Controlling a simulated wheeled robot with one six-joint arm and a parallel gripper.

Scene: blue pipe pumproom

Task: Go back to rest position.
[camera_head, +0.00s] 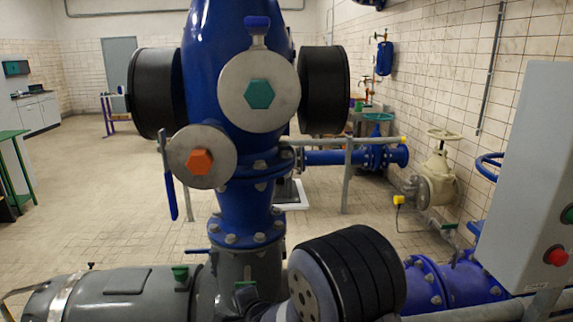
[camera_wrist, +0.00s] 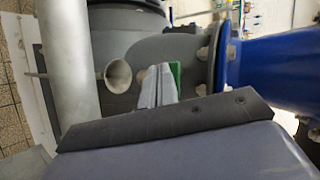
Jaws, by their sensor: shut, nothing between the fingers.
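My gripper (camera_wrist: 158,86) shows in the wrist view as two pale grey fingers close together above a dark plate. It is shut and empty. A small green part shows just behind its right side. The gripper is over the grey pipe (camera_wrist: 140,48), and I cannot tell how far apart they are. In the head view I cannot make out the fingers. The same grey pipe (camera_head: 115,292) crosses the lower left there.
A tall blue pipe (camera_head: 240,212) with a flanged base stands in front of me. A blue pipe section (camera_head: 460,283) runs at lower right. A grey control box (camera_head: 530,170) with a red button stands at right. Tiled floor (camera_head: 90,180) is open at left.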

